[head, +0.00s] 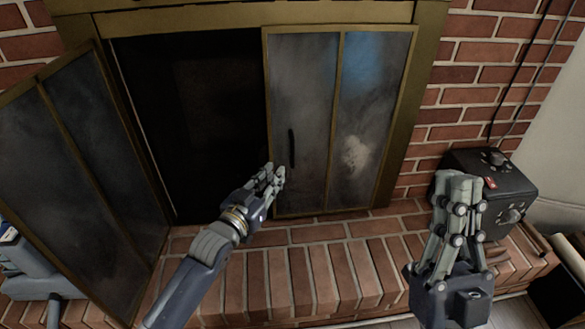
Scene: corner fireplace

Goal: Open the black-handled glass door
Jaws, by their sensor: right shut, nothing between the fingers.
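The glass door with the black handle (291,148) is the right-hand door (310,85) of the fireplace, a brass-framed panel of smoky glass in two panes. It looks closed across the right part of the opening. The handle is a short upright bar on its left pane. My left gripper (274,172) is just below and left of the handle, in front of the door's left edge. Its fingers look close together, but I cannot tell whether they are shut or touch the door. My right gripper (460,178) is shut and empty, right of the fireplace and apart from the door.
The left glass door (85,150) stands swung open to the left, showing the dark firebox (195,110). A brick hearth ledge (310,275) runs below. A black box with knobs (510,190) is behind my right gripper, against the brick wall (480,75).

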